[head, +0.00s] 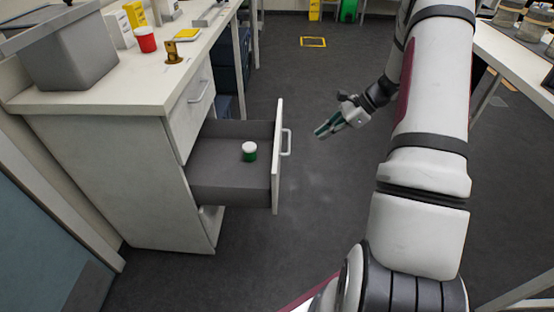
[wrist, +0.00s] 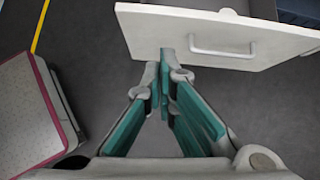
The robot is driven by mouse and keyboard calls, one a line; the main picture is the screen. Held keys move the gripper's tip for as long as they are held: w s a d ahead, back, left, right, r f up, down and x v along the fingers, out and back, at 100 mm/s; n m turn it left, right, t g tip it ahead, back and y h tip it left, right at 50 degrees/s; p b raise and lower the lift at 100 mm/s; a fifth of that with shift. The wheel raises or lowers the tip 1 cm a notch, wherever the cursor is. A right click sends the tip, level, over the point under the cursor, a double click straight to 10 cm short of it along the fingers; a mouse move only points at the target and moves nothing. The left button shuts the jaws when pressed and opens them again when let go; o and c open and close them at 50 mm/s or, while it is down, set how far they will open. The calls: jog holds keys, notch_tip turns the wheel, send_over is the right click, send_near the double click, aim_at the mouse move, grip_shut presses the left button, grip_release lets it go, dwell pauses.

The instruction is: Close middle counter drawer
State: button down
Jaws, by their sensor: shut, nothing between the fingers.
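The middle counter drawer (head: 231,192) is pulled out from the white counter unit in the head view. Its white front panel (head: 278,180) carries a grey handle (head: 287,143). A small green jar with a white lid (head: 249,152) stands inside the drawer. My gripper (head: 318,133) is in the air to the right of the drawer front, apart from the handle, with its fingers shut and empty. In the wrist view, the drawer front (wrist: 222,42) and its handle show beyond my gripper (wrist: 165,62). A bit of the white jar lid shows at the top edge.
The counter top (head: 110,97) holds a grey bin (head: 75,60), a red jar (head: 145,40) and several small items. An upper drawer (head: 192,105) is shut. Another table (head: 515,60) stands at the right. The dark floor between is open.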

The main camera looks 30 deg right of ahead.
jog(key=w+a+f+m+b, duration=0.1)
jog(key=w+a+f+b, duration=0.1)
jog(key=w+a+f, duration=0.4)
jog(key=shift+w+a+f+b, duration=0.15)
jog(key=shift+a+f+b, duration=0.15)
jog(key=shift+a+f, duration=1.3)
jog(key=shift+d+f, duration=0.4)
jog(key=w+a+b, duration=0.1)
jog(key=w+a, duration=0.7)
jog(key=a, duration=0.4)
jog(key=w+a+b, duration=0.1)
jog(key=w+a, duration=0.7)
jog(key=a, duration=0.4)
jog(key=shift+w+a, duration=0.3)
jog(key=shift+a, duration=0.05)
jog(key=shift+a+r, duration=0.1)
